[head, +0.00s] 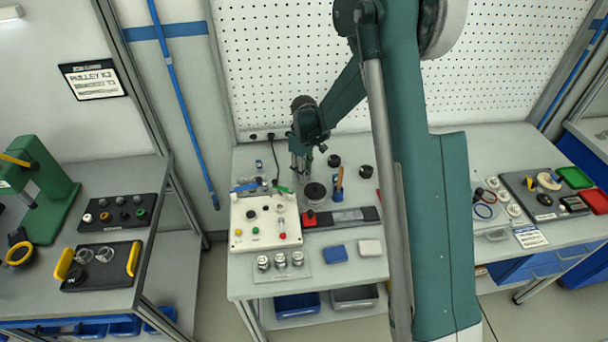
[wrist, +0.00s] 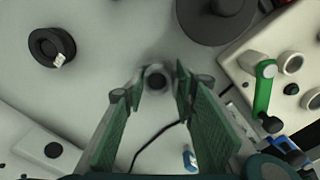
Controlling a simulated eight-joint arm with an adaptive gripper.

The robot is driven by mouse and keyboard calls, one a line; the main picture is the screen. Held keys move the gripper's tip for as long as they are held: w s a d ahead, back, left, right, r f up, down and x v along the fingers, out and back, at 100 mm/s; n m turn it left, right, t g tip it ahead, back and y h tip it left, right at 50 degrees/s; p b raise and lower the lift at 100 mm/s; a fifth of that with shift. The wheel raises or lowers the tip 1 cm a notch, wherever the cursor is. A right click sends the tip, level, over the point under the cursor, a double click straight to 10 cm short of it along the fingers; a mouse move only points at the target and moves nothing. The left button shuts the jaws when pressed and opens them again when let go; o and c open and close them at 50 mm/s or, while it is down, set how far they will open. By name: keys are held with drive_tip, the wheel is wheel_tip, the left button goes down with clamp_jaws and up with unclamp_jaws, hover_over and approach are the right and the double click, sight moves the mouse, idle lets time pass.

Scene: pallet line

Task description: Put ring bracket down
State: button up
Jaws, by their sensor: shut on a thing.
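My gripper (head: 300,172) is over the back part of the middle bench, just behind the white fixture board. In the wrist view my gripper (wrist: 156,85) has its green-padded fingers closed at the tips around a small grey ring-shaped piece (wrist: 155,79), which looks like the ring bracket. Only its round end with a dark hole shows; the fingers hide the rest. In the head view I cannot make the piece out among the fingers. I cannot tell whether it touches the bench top.
The white fixture board (head: 265,241) carries knobs and a green lever (wrist: 264,86). A black round base (head: 315,193) stands close by my gripper. A black ring (wrist: 52,47) lies on the bench. A black cable (wrist: 155,142) runs beneath the fingers.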

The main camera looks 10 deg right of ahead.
drive_tip(key=shift+f, duration=0.55)
drive_tip(key=shift+f, duration=0.15)
drive_tip(key=o, duration=0.9)
drive_tip(key=shift+r, duration=6.15)
